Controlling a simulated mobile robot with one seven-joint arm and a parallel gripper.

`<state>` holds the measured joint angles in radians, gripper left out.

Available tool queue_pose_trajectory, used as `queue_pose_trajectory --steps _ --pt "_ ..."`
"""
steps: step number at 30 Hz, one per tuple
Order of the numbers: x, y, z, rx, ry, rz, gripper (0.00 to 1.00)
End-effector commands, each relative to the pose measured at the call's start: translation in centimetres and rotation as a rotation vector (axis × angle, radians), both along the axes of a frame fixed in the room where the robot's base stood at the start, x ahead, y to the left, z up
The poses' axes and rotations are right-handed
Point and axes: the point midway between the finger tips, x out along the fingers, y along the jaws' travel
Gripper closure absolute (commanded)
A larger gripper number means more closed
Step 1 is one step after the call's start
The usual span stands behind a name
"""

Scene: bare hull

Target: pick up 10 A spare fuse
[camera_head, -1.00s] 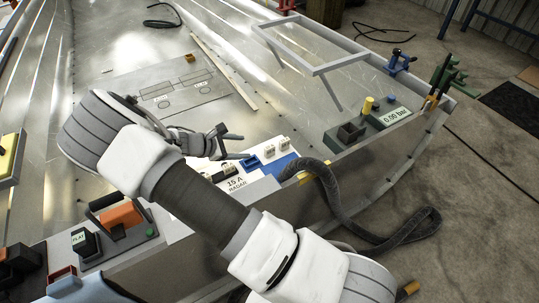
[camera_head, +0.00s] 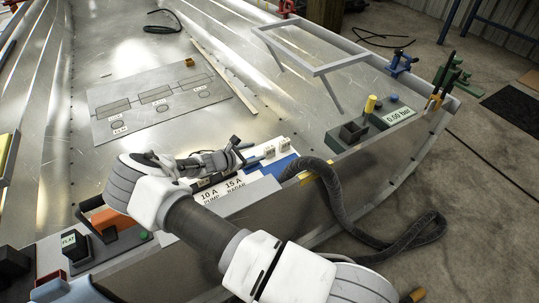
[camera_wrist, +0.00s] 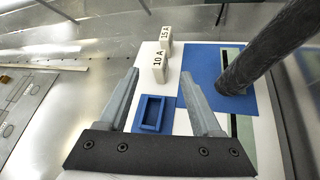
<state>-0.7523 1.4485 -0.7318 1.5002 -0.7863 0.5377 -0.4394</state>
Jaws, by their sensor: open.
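The white 10 A fuse (camera_wrist: 158,68) stands upright on a white board (camera_wrist: 144,86), its label facing my wrist camera. A similar 15 A fuse (camera_wrist: 166,38) stands just behind it. Both fuses also show in the head view, the 10 A one (camera_head: 269,152) nearer my gripper. My gripper (camera_wrist: 159,74) is open and empty. In the wrist view its fingertips lie to either side of the 10 A fuse; how far above or short of it they are I cannot tell. A small blue open-topped box (camera_wrist: 143,113) lies between the fingers, nearer the palm.
A thick dark hose (camera_head: 336,199) curves beside the board and crosses a blue area (camera_wrist: 202,72) right of the fuses. A pressure display unit (camera_head: 397,116) stands further right. A grey plate with drawn outlines (camera_head: 113,104) lies at left. Bare metal hull lies behind the fuses.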

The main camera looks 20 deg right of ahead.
Motion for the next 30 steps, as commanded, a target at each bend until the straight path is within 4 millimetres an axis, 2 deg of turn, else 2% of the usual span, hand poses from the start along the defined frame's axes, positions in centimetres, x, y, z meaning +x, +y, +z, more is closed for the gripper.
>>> queue_pose_trajectory --steps 3,11,16,19,27,30 --pt "0.7 -1.2 -0.8 0.0 -0.001 0.0 0.34" --pt "1.2 -2.3 -1.7 -0.001 0.0 -0.001 0.34" --pt "2.2 -4.0 -3.4 0.001 -0.001 -0.002 0.34" --pt "2.8 -5.2 -3.8 0.0 -0.001 -0.002 0.34" --pt "3.1 -5.5 -3.8 0.0 -0.001 0.0 0.34" --pt "3.1 -5.5 -3.8 0.0 -0.001 0.0 0.52"
